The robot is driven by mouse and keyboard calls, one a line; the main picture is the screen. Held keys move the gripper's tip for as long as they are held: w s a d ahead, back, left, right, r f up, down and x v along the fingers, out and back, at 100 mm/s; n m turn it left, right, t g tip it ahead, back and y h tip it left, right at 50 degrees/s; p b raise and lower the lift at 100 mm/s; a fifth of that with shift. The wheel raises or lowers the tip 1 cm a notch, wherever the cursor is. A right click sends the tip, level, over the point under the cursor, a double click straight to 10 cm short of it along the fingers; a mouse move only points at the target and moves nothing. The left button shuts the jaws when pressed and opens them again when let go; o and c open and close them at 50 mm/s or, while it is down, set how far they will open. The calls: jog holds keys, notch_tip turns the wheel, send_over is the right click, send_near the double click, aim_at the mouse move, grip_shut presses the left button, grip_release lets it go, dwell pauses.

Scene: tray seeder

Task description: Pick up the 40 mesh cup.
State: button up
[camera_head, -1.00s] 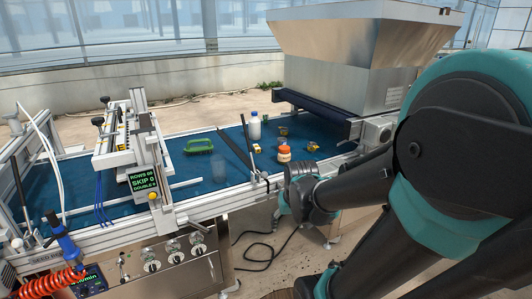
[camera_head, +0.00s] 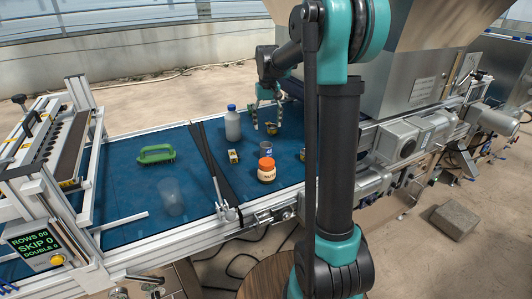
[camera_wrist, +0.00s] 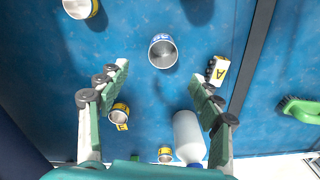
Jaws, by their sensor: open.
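Several small metal cups stand on the blue belt, and I cannot read a mesh number on any. A blue-labelled cup (camera_head: 265,148) is in the middle of the group; it also shows in the wrist view (camera_wrist: 162,50), beyond my fingertips. A yellow-labelled cup (camera_wrist: 119,114) lies close to the left finger in the wrist view. Other yellow-labelled cups are at that view's top left (camera_wrist: 80,8) and bottom (camera_wrist: 165,154). In the head view one yellow-labelled cup (camera_head: 303,155) is partly behind my arm. My gripper (camera_head: 266,105) is open and empty above the belt's far side.
A white bottle (camera_head: 232,125) with a blue cap stands beside my gripper. An orange-lidded jar (camera_head: 266,171), a small yellow-black item (camera_head: 233,157), a clear cup (camera_head: 171,198) and a green brush (camera_head: 156,154) are on the belt. Dark bars (camera_head: 212,165) cross the belt.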

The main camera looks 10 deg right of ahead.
aim_at(266, 152)
notch_tip(266, 152, down, 8)
jog(key=shift+r, duration=0.1)
jog(key=shift+s+a+f, duration=0.15)
jog(key=shift+f, duration=1.45)
jog(key=shift+s+a+f, duration=0.1)
jog(key=shift+s+f, duration=0.05)
jog(key=shift+f, duration=1.4)
jog(key=shift+c, duration=0.6)
jog(key=c, duration=1.1)
jog(key=shift+r, duration=0.15)
jog(key=shift+c, duration=0.2)
